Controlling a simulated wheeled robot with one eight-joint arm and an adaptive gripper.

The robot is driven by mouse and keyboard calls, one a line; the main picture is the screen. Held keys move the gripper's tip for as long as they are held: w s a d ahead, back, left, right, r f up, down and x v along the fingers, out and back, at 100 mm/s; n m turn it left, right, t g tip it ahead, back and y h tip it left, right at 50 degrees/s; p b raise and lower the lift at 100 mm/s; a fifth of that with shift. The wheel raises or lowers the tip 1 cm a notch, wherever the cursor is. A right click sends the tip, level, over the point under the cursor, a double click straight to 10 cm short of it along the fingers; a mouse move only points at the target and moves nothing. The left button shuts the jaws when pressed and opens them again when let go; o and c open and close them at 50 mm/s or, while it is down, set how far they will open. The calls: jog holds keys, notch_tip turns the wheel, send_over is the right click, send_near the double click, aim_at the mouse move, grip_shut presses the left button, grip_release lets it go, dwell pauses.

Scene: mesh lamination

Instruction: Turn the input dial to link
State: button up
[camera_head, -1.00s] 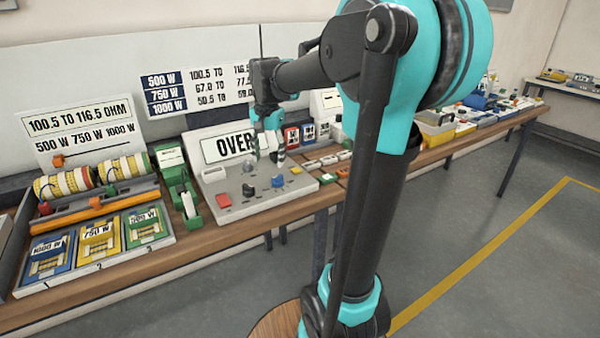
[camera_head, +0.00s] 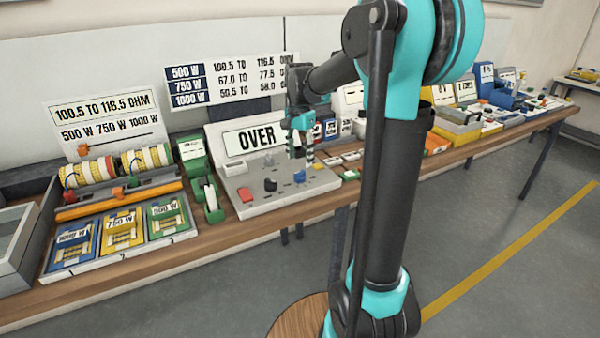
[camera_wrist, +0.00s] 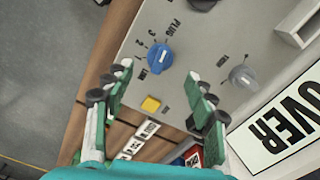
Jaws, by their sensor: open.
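The blue input dial (camera_wrist: 159,58) sits on the grey panel (camera_wrist: 118,62), upright in its place. Printed marks around it include PLUG, numbers and what looks like LINK at its lower left. A pale line crosses its top; which mark it points at is too small to tell. In the head view the blue dial (camera_head: 299,176) is at the panel's front right. My gripper (camera_wrist: 160,76) is open and empty, its fingers apart on either side of the dial's lower edge in the picture. In the head view my gripper (camera_head: 302,155) hangs just above the dial.
A black knob (camera_head: 270,185) and red button (camera_head: 245,194) are farther left. The OVER display (camera_head: 255,138) stands behind. Coloured boxes line the bench to the right.

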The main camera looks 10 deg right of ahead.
aim_at(300, 171)
jog(key=shift+f, duration=3.15)
jog(key=c, duration=1.2)
jog(key=shift+o, duration=0.2)
